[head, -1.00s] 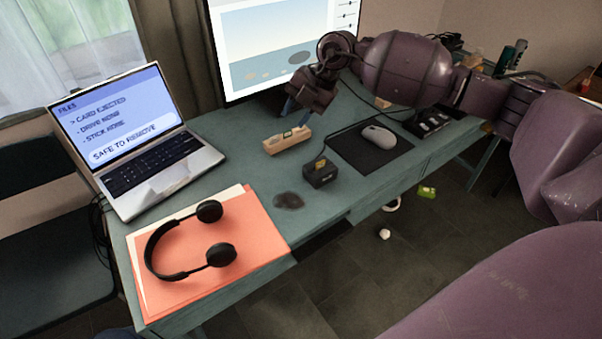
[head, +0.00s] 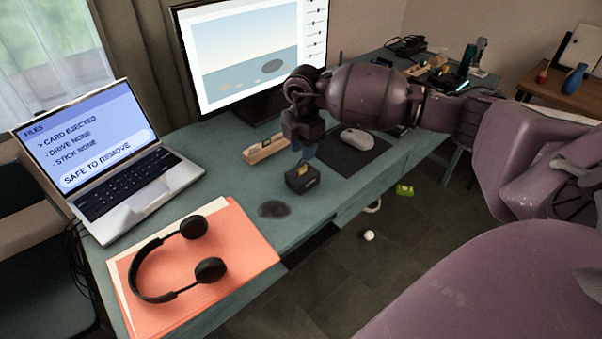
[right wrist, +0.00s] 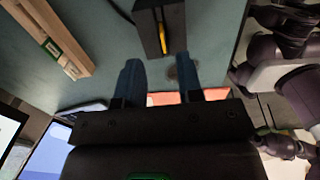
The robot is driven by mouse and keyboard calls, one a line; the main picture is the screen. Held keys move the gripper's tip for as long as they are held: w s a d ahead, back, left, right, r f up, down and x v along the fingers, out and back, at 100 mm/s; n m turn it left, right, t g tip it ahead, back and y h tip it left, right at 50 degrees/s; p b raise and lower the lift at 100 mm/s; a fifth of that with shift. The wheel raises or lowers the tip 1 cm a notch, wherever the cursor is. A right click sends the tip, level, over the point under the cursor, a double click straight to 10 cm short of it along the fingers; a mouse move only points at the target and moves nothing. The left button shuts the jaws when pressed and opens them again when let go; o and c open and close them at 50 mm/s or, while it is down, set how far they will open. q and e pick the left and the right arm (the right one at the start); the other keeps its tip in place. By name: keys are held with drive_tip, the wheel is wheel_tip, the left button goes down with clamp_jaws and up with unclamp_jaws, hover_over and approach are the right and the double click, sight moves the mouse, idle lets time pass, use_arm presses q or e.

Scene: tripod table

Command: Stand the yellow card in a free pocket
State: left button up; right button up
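The yellow card (head: 303,168) stands in a slot of a small black box (head: 300,182) on the desk. In the right wrist view, the card (right wrist: 163,40) shows as a narrow yellow strip in the box's (right wrist: 176,22) dark face. My right gripper (head: 309,152) is just above the box. In its wrist view, its two blue fingers (right wrist: 158,65) are apart with nothing between them. My left gripper is not seen.
The laptop (head: 125,180), black headphones (head: 180,265) on an orange folder (head: 235,245), and a dark stain (head: 273,209) are to the left. A mouse (head: 356,138) on a dark mat (head: 372,155) is to the right. The monitor (head: 245,50) stands behind. The desk's front edge is close.

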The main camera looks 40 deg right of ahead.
sight(304, 166)
wheel_tip(304, 166, down, 6)
drive_tip(key=shift+s+d+r+b, duration=0.1)
drive_tip(key=shift+s+r+b, duration=0.1)
drive_tip(key=shift+b, duration=0.45)
drive_tip(key=shift+r, duration=0.15)
clamp_jaws()
